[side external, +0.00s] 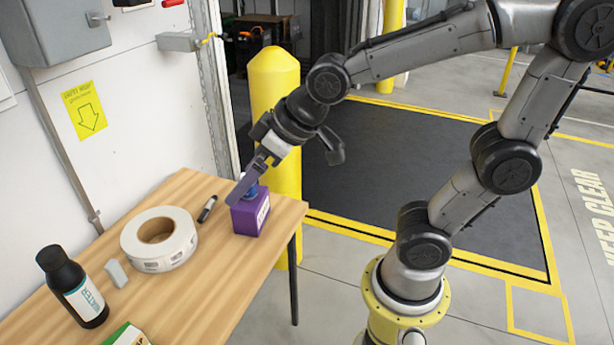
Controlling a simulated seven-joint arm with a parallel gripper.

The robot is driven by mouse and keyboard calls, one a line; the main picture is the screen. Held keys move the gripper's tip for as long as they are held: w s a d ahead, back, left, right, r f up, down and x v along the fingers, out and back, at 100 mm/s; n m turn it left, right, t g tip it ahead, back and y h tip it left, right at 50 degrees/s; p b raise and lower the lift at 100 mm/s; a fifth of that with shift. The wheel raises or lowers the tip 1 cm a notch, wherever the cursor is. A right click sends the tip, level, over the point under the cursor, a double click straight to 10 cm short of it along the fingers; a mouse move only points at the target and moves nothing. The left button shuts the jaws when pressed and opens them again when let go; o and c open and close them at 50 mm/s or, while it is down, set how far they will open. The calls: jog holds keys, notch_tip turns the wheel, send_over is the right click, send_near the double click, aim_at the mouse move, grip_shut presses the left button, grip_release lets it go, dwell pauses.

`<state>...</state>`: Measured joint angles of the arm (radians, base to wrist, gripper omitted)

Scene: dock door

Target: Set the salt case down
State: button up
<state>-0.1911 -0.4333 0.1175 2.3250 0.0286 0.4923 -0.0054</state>
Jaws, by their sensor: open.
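A purple box with a white label (250,215), which looks like the salt case, stands upright on the wooden table (222,284) near its right edge. My gripper (243,190) is directly above it, pointing down at its top. The jaws are open, with a finger in front of the blue part on top of the box. Whether a finger touches the box is not clear. The far finger is mostly hidden.
A yellow bollard (273,100) stands just behind the table's right end.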

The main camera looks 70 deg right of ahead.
jog(key=s+d+m+g+h, duration=0.1)
jog(key=s+d, duration=0.5)
jog(key=s, duration=0.7)
jog(key=shift+f+m+g+h, duration=0.3)
jog(key=shift+f+m, duration=0.05)
jog(key=shift+m, duration=0.15)
